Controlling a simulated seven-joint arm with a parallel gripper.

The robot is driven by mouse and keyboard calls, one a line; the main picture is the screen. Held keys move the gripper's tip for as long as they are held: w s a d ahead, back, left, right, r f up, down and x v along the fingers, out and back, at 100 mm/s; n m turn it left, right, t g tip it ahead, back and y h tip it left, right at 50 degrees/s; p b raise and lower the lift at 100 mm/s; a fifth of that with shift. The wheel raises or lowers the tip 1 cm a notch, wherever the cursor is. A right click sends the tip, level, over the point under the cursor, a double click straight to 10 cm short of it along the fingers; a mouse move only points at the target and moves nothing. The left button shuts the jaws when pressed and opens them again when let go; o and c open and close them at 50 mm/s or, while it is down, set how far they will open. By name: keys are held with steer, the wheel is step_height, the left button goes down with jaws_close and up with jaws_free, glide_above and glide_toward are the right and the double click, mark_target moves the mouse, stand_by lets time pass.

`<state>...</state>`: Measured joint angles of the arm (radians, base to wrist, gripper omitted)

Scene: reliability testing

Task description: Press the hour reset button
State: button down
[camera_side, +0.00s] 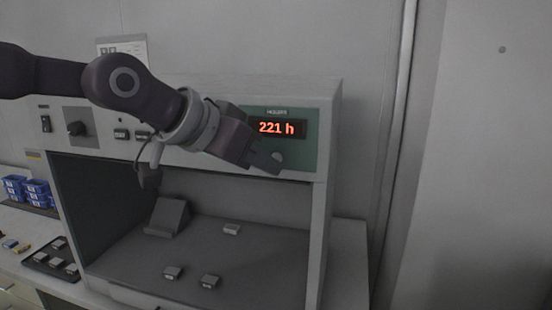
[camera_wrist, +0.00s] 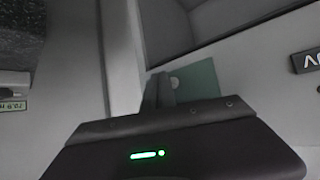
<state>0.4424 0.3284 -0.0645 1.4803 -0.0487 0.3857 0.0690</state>
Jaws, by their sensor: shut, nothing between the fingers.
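The hour counter panel (camera_side: 312,118) is a green plate at the upper right of the machine's front. Its red display (camera_side: 277,128) reads "221 h". A small round pale button (camera_side: 278,157) sits below the display, right beside my gripper tip. My gripper (camera_side: 270,164) is shut and empty, in front of the panel's lower edge; I cannot tell if it touches the button. In the wrist view the shut fingers (camera_wrist: 158,90) overlap the green panel (camera_wrist: 200,78), and the pale round button (camera_wrist: 175,82) shows just beside them. The display is hidden there.
The machine's open chamber (camera_side: 200,260) lies below, with a dark wedge-shaped block (camera_side: 167,216) and several small grey parts inside. A black knob (camera_side: 76,128) and switches are on the left of the front. Blue bins (camera_side: 36,188) and a dark tray (camera_side: 50,265) stand at left.

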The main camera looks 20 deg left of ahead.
steer(key=shift+w, duration=0.4)
steer(key=shift+w, duration=0.4)
stand_by(0.5)
steer(key=shift+s, duration=0.8)
steer(key=s, duration=0.5)
stand_by(0.8)
